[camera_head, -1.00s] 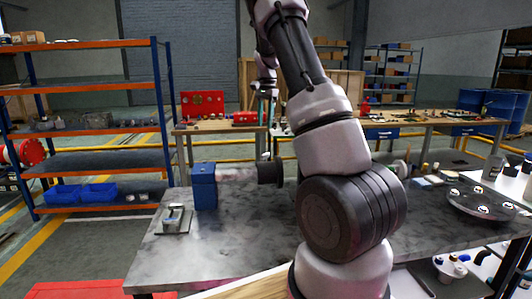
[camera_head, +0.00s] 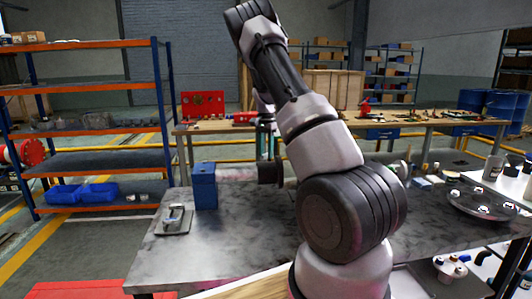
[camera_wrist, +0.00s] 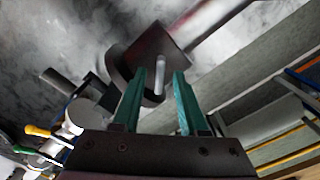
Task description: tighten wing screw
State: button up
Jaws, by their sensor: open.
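A dark fixture (camera_head: 269,172) stands on the grey workbench (camera_head: 240,235), just left of my arm. In the wrist view its dark rounded body (camera_wrist: 128,72) fills the middle. A thin pale upright piece (camera_wrist: 160,72), probably the wing screw, stands out on its dark face. My gripper (camera_wrist: 161,72) has two teal fingers, apart, one on each side of this pale piece in the picture. I see no clear contact, and the depth between them is hard to judge. In the head view my gripper (camera_head: 267,145) is small, pointing down above the fixture.
A blue box (camera_head: 204,187) and a small metal clamp-like part (camera_head: 175,218) stand on the bench's left side. A round dark tray (camera_head: 482,203) lies at right. The wrist view shows coloured-handled tools (camera_wrist: 36,130) at left. The bench front is clear.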

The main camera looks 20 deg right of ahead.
jog(key=shift+f, duration=0.1)
grip_shut()
jog(key=shift+m, duration=0.3)
jog(key=m, duration=0.4)
jog(key=shift+m, duration=2)
grip_release()
